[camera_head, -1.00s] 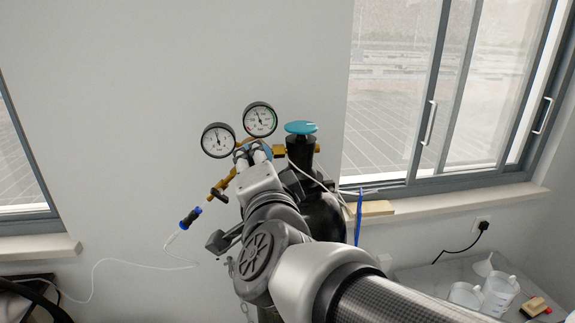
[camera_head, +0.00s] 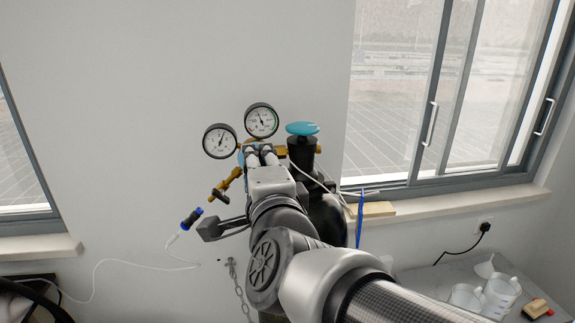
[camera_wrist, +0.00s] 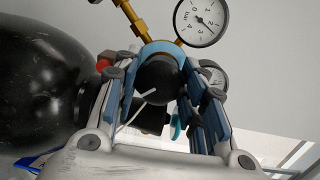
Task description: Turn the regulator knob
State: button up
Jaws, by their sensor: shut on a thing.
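The regulator knob (camera_wrist: 157,80) is a round black knob with a blue ring behind it, in the middle of the wrist view. My gripper (camera_wrist: 163,84) is shut on it, with one blue-padded finger on each side. A thin white line crosses the knob's face. In the head view my gripper (camera_head: 262,154) is at the regulator just below the two gauges, and hides most of the knob. The left gauge (camera_head: 219,141) and the right gauge (camera_head: 262,120) face the camera. The gauge in bar (camera_wrist: 201,19) shows at the top of the wrist view.
A black gas cylinder (camera_head: 325,216) with a turquoise valve handwheel (camera_head: 302,128) stands right of my gripper. A brass outlet (camera_head: 224,188) points down-left.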

jog(key=o, duration=1.1)
jog(key=v, duration=1.2)
